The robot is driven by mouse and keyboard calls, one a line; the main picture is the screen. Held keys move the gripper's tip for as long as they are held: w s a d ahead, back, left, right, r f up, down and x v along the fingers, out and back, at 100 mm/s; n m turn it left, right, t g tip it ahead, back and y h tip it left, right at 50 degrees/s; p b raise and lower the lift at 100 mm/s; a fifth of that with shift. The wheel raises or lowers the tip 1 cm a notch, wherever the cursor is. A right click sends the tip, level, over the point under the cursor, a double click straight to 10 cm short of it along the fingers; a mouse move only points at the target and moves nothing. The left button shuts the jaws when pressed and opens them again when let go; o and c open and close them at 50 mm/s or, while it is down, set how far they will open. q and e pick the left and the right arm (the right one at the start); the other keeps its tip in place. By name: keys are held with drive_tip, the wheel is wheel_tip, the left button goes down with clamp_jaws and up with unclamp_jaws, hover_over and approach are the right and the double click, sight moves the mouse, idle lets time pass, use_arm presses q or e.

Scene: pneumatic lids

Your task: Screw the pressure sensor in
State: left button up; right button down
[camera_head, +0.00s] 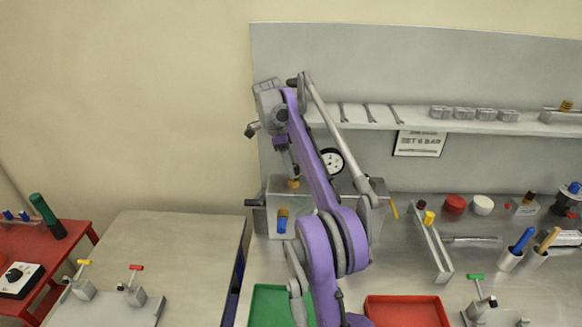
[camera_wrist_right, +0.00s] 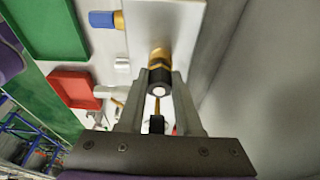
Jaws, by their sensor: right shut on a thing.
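The pressure sensor, a dark cylinder with a pale end and a brass hex (camera_wrist_right: 158,56), is between the fingers of my right gripper (camera_wrist_right: 158,82) in the wrist view. The gripper is shut on it. In the head view my right gripper (camera_head: 292,170) points down over the top of the grey metal block (camera_head: 338,196), with the brass part (camera_head: 293,184) just below it. The brass end is at the block's top face; I cannot tell how deep its thread sits. My left gripper is not in view.
A round gauge (camera_head: 332,161) stands close to the right of the gripper. A blue-capped brass fitting (camera_head: 282,225) sticks out of the block's front. A green tray (camera_head: 268,303) and a red tray (camera_head: 405,312) lie in front. A shelf (camera_head: 385,116) runs behind.

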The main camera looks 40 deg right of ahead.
drive_tip(key=m, duration=0.4)
drive_tip(key=shift+w+d+m+g+y, duration=0.15)
drive_tip(key=shift+d+m+g+y, duration=0.05)
drive_tip(key=shift+m+g+y, duration=0.2)
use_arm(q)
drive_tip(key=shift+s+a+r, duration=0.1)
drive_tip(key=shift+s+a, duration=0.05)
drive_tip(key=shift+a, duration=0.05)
use_arm(e)
drive_tip(key=shift+s+a+r+m, duration=0.2)
drive_tip(key=shift+r+m, duration=0.05)
drive_tip(key=shift+m, duration=0.25)
drive_tip(key=shift+c, duration=1.4)
unclamp_jaws()
drive_tip(key=shift+w, duration=0.1)
drive_tip(key=shift+d, duration=0.1)
drive_tip(key=shift+c, duration=0.8)
